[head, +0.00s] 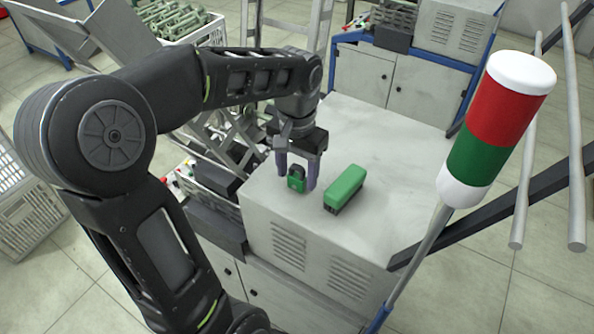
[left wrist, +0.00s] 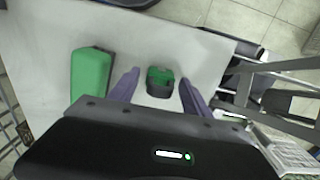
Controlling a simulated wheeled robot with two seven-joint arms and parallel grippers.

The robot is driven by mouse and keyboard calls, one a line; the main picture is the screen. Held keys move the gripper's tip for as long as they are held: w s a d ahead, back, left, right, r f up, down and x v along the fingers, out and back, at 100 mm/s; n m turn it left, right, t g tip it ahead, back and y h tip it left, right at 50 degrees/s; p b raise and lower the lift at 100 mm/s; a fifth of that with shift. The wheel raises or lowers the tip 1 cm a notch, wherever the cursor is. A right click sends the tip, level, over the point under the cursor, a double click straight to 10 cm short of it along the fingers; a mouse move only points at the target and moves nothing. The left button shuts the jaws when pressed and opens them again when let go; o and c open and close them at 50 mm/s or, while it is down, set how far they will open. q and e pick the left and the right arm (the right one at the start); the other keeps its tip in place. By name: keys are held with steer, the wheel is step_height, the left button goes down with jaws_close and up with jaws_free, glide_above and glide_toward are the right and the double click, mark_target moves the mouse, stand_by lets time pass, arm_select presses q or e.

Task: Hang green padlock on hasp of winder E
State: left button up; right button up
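The green padlock (head: 297,181) with a dark shackle stands on the light grey top of a machine cabinet (head: 385,140). My left gripper (head: 298,184) points down over it, with one purple finger on each side. In the left wrist view the padlock (left wrist: 160,80) sits between the spread fingers of my left gripper (left wrist: 158,78), with gaps on both sides. The gripper is open. My right gripper is in neither view. I cannot make out the hasp or any label for winder E.
A green block-shaped object with a dark underside (head: 345,188) lies just right of the padlock. A signal light with red and green bands (head: 498,125) rises on a pole at the right. A crate of green bobbins (head: 178,22) stands at the back left. The cabinet top behind is clear.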

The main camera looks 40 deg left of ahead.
mark_target(297, 167)
arm_select(q)
steer(key=shift+r, duration=0.2)
step_height(297, 167, up, 6)
steer(key=shift+r, duration=0.15)
step_height(297, 167, up, 5)
steer(key=p, duration=0.3)
steer(key=shift+r+p, duration=0.4)
steer(key=shift+f, duration=0.1)
stand_by(0.5)
